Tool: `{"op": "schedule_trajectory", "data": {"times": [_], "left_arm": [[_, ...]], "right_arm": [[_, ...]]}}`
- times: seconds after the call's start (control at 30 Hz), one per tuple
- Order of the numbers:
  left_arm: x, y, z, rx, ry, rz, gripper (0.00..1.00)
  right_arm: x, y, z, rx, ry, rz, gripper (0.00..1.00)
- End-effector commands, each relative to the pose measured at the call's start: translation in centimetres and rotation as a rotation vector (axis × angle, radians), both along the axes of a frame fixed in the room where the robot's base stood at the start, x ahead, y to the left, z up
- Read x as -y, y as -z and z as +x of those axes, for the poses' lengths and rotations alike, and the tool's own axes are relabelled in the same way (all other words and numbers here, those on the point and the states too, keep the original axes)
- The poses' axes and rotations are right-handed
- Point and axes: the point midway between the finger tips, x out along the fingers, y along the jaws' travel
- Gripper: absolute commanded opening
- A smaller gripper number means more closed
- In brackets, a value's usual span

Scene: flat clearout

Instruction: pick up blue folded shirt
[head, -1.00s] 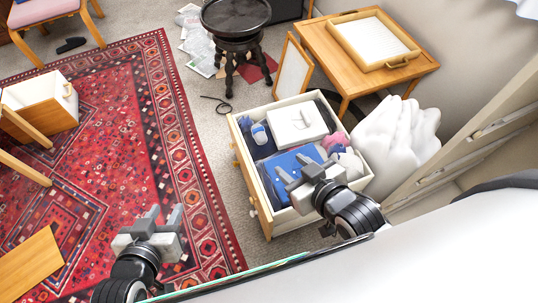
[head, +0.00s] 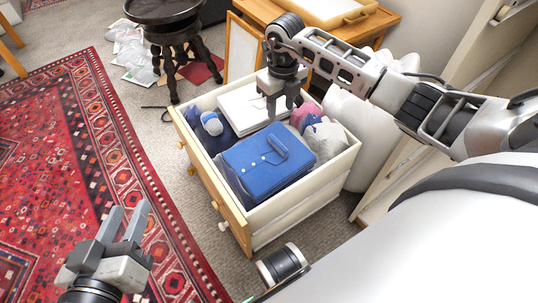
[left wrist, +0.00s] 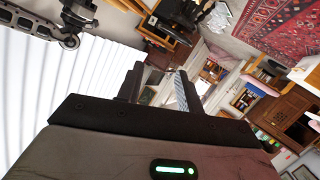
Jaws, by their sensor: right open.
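In the head view, my right gripper (head: 281,108) points down behind the shirt, over the back part of the drawer near a white box (head: 248,105). My left gripper (head: 126,222) is open and empty over the red rug, well left of the drawer. Its fingers also show apart in the left wrist view (left wrist: 157,85).
Around the shirt lie a blue and white item (head: 211,124), a pink bundle (head: 306,112) and a pale grey bundle (head: 325,138). A dark stool (head: 160,12) and a wooden table (head: 250,10) stand behind. A white bag (head: 345,125) leans right of the drawer. The rug (head: 60,150) is clear.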

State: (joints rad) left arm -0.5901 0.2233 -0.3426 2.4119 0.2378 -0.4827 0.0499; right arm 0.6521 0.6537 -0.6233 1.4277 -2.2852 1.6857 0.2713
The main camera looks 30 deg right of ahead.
Motion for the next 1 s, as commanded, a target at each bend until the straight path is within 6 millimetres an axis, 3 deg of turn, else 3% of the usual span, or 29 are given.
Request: {"op": "schedule_trajectory", "data": {"times": [0.4,0.67,0.8,1.0], "left_arm": [[0.8,-0.5,0.2,0.026,0.011,-0.161,0.36],[1.1,-1.0,0.2,0.034,0.017,-0.213,0.36],[1.2,-0.9,0.2,0.043,0.024,-0.264,0.36],[0.8,-3.4,1.6,0.239,0.027,-0.228,0.36]], "right_arm": [[0.1,8.6,-0.1,-0.004,0.002,-0.007,0.41],[0.0,10.5,0.0,-0.001,0.0,-0.006,0.41],[-0.1,12.6,0.0,-0.005,0.002,-0.005,0.41],[-0.2,15.1,0.2,-0.003,0.001,-0.004,0.41]]}}
